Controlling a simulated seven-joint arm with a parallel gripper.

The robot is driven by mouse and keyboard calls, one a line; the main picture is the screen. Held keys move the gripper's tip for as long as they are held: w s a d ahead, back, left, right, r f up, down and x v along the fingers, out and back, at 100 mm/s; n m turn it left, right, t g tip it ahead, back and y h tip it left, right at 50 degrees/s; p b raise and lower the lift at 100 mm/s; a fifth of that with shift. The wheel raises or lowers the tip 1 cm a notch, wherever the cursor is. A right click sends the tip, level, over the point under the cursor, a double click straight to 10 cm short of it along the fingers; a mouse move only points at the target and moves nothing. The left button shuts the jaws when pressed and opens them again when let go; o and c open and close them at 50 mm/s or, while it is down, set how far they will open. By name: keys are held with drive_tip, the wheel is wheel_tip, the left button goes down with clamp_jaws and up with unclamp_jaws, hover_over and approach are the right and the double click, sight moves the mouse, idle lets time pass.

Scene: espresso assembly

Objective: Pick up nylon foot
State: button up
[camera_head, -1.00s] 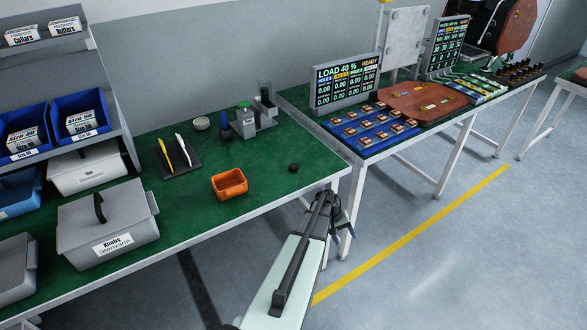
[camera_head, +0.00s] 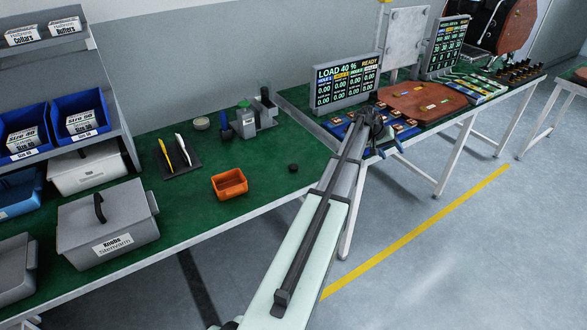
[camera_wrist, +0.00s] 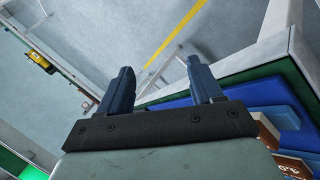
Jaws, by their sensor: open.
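A small black round piece (camera_head: 293,168), probably the nylon foot, lies alone on the green table top (camera_head: 270,205) near its right end, right of an orange bin (camera_head: 243,184). My gripper is at the front edge of the right-hand table, beside the blue tray (camera_head: 366,151), well to the right of the black piece. The wrist view shows my gripper (camera_wrist: 161,80) open, with two blue fingers apart and nothing between them. That view shows the floor, a table corner and part of the blue tray (camera_wrist: 240,103), not the black piece.
A black mat (camera_head: 181,171) with a yellow and a white tool lies left of the orange bin. A grey device (camera_head: 244,121) stands behind. A lidded grey box (camera_head: 105,222) is at the left. A display (camera_head: 345,84) stands behind the blue tray. The table around the black piece is clear.

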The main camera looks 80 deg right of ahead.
drive_tip(key=w+a+r+m+t, duration=0.1)
drive_tip(key=w+a+r+t, duration=0.15)
drive_tip(key=w, duration=0.65)
drive_tip(key=w+a+r+m+t, duration=0.1)
drive_tip(key=w+a+r, duration=0.15)
drive_tip(key=w, duration=0.55)
drive_tip(key=m+t+y, duration=0.1)
drive_tip(key=t+y, duration=0.2)
drive_tip(key=t, duration=0.1)
approach(293, 166)
drive_tip(key=shift+w+a+f, duration=0.1)
drive_tip(key=shift+f, duration=1.95)
drive_tip(key=shift+a+f, duration=0.15)
drive_tip(key=shift+f, duration=1.95)
drive_tip(key=c, duration=1.1)
wheel_tip(293, 166, up, 9)
drive_tip(key=w+d+r, duration=0.8)
drive_tip(key=d+r, duration=0.3)
drive_tip(key=d, duration=0.1)
drive_tip(key=w+d+r, duration=0.9)
drive_tip(key=d+r, duration=0.1)
drive_tip(key=d, duration=0.2)
drive_tip(key=shift+w+d+r+n, duration=0.2)
drive_tip(key=shift+r+n, duration=0.15)
drive_tip(key=shift+n, duration=0.05)
